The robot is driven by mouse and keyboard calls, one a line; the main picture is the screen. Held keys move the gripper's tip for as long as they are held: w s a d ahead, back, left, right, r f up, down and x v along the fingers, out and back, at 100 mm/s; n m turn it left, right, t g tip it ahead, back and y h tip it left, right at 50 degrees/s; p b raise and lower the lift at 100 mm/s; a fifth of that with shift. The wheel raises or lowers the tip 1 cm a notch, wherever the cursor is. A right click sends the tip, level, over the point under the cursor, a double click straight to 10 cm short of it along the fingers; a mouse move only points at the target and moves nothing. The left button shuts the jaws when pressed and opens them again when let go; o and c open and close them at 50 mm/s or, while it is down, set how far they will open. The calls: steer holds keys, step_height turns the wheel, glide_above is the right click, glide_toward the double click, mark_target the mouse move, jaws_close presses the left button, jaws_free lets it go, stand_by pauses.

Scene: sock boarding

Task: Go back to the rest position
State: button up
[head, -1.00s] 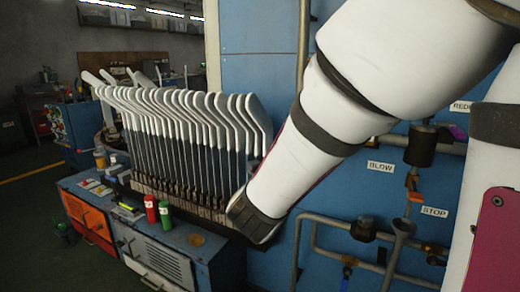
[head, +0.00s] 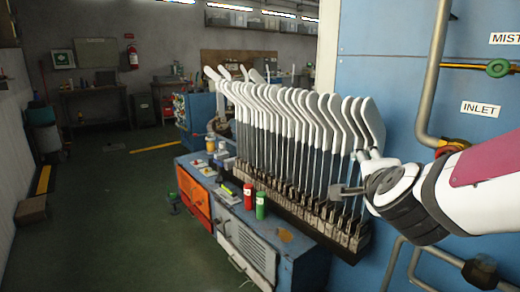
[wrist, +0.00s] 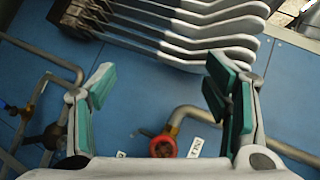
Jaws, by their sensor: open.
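My gripper (wrist: 158,88) is open and empty in the wrist view, its two green-padded fingers wide apart with blue panel behind them. In the head view my gripper (head: 345,190) shows at the right end of the rack, partly hidden by my wrist. A row of upright sock boards (head: 290,115), white at the top and dark lower down, stands in a dark rack (head: 335,232). Several boards (wrist: 215,40) also show at the top of the wrist view, beyond the fingers. From these views I cannot tell whether the gripper touches a board.
Pipes run along the blue wall, with a red valve (wrist: 163,146) between and below the fingers in the wrist view. A red can (head: 249,197) and a green can (head: 261,206) stand on the blue cabinet (head: 285,262). The floor at left is open.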

steer(key=s+a+f+n+g+y, duration=0.4)
steer(key=s+a+n+g+y, duration=0.15)
steer(key=s+a+n, duration=0.5)
steer(key=s+d+f+n+g+h, duration=0.1)
steer(key=s+d+n+g, duration=0.3)
steer(key=s, duration=0.8)
steer(key=s+d+f+n+g+h, duration=0.1)
steer(key=s+d+f+n+g, duration=0.2)
steer(key=s, duration=0.9)
step_height(320, 180, up, 28)
steer(key=t+p, duration=0.3)
steer(key=p, duration=2.2)
steer(key=shift+w+d+f, duration=0.2)
steer(key=shift+w+d, duration=0.15)
